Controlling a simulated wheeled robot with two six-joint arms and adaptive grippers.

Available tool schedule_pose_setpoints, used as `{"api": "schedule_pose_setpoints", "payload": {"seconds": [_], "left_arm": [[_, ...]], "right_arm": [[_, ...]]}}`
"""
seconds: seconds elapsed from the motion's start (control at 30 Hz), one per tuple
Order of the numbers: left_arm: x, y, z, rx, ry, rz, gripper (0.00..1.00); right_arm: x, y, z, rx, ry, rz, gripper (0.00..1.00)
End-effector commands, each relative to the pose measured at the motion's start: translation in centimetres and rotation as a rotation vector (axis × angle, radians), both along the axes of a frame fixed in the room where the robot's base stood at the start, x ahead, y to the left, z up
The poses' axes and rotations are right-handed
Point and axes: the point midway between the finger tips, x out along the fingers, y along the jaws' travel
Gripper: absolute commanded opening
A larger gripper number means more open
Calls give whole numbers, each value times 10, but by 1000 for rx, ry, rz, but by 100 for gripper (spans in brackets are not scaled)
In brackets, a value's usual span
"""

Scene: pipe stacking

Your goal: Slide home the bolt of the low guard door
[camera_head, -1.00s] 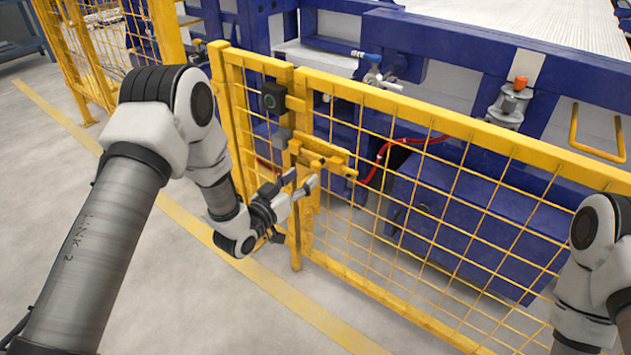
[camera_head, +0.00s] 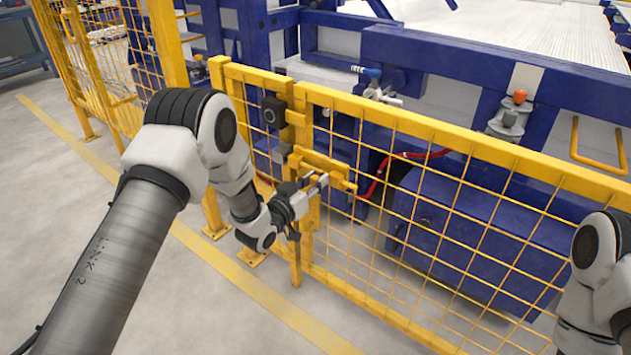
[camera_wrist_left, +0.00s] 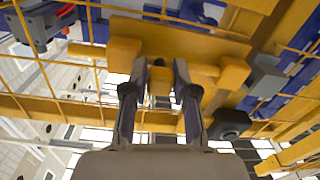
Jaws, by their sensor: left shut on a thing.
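The low guard door (camera_head: 430,140) is a yellow frame with wire mesh, in front of the blue machine in the head view. The yellow bolt (camera_head: 335,172) is mounted on the fence near the post at the door's left end. My left gripper (camera_head: 320,182) is at the bolt. In the left wrist view its two fingers (camera_wrist_left: 161,82) are shut on the bolt's small yellow handle (camera_wrist_left: 160,76), one finger on each side. A yellow plate (camera_wrist_left: 165,42) with blocks shows behind it. The bolt's tip and how far it is engaged are unclear. My right gripper is out of view.
A black switch box (camera_head: 274,112) sits on the post above the bolt; it also shows in the left wrist view (camera_wrist_left: 230,123). A red hose (camera_head: 385,165) and the blue machine (camera_head: 480,215) lie behind the mesh. The floor in front is clear.

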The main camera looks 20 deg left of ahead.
Motion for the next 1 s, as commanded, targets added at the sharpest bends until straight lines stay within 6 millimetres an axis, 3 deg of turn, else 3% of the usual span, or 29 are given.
{"api": "schedule_pose_setpoints", "payload": {"seconds": [0.3, 0.63, 0.67, 0.7, 0.73, 1.0], "left_arm": [[18, 51, 1, 0, -1, 4, 0], [21, 56, 1, -1, -2, 5, 0], [21, 56, 1, -1, -2, 6, 34], [21, 56, 1, -1, -2, 5, 49], [21, 56, 1, -1, -2, 5, 54], [20, 55, 0, 0, 0, 3, 54]], "right_arm": [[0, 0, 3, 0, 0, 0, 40], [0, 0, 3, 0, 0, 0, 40], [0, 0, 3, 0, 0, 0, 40], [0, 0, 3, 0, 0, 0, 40], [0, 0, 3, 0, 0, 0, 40], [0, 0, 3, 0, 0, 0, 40]]}}
